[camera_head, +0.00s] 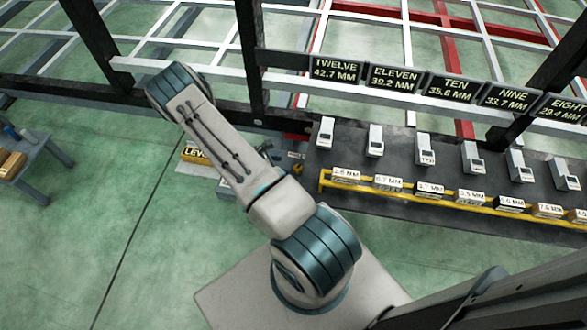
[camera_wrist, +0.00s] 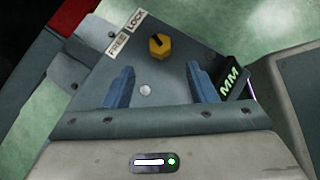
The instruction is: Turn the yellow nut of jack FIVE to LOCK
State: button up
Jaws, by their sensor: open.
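A yellow nut (camera_wrist: 159,47) with a dark mark on top sits on a grey plate (camera_wrist: 172,68) in the wrist view. White FREE (camera_wrist: 117,42) and LOCK (camera_wrist: 135,20) labels lie up and left of it. I cannot tell exactly which label the mark faces. My gripper (camera_wrist: 162,86) is open, its two blue fingers apart. In the picture the nut is above the gap between them, and nothing is between the fingers but the plate and a small pale round spot. The jack number is not readable. In the head view my arm mostly hides the gripper and nut.
A black display (camera_wrist: 230,82) reading MM stands close by the right finger. In the head view, a dark bench (camera_head: 400,145) with several grey devices and a yellow rail (camera_head: 400,191) stands right of my arm. Signs TWELVE to EIGHT (camera_head: 395,77) hang behind. Green floor (camera_head: 110,215) is open at left.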

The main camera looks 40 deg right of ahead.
aim_at(296, 168)
jog(key=b+x, duration=0.1)
jog(key=x, duration=0.7)
jog(key=shift+c, duration=0.3)
jog(key=c, duration=0.9)
